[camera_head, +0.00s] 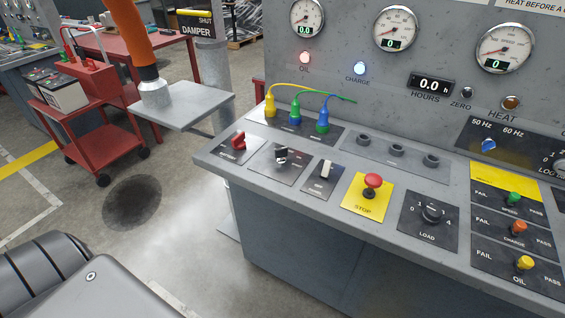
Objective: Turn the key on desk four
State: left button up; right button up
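A grey sloping control desk (225,165) fills the right half of the head view. A small dark key switch (281,156) with a silvery part sits on a dark plate near the desk's left end. It is too small to tell its exact angle. A red rotary switch (238,142) lies to its left and a white lever switch (326,169) to its right. No desk number is readable. Neither of my grippers is in view.
A red mushroom stop button (373,181) and a black load knob (433,213) stand farther right. Yellow, green and blue plugs (296,114) with cables rise behind the key switch. A grey side shelf (185,104) and red cart (82,125) stand left. Floor in front is clear.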

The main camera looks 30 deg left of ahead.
aim_at(281, 154)
jog(key=z, duration=2.25)
jog(key=k, duration=0.55)
jog(key=u, duration=2.35)
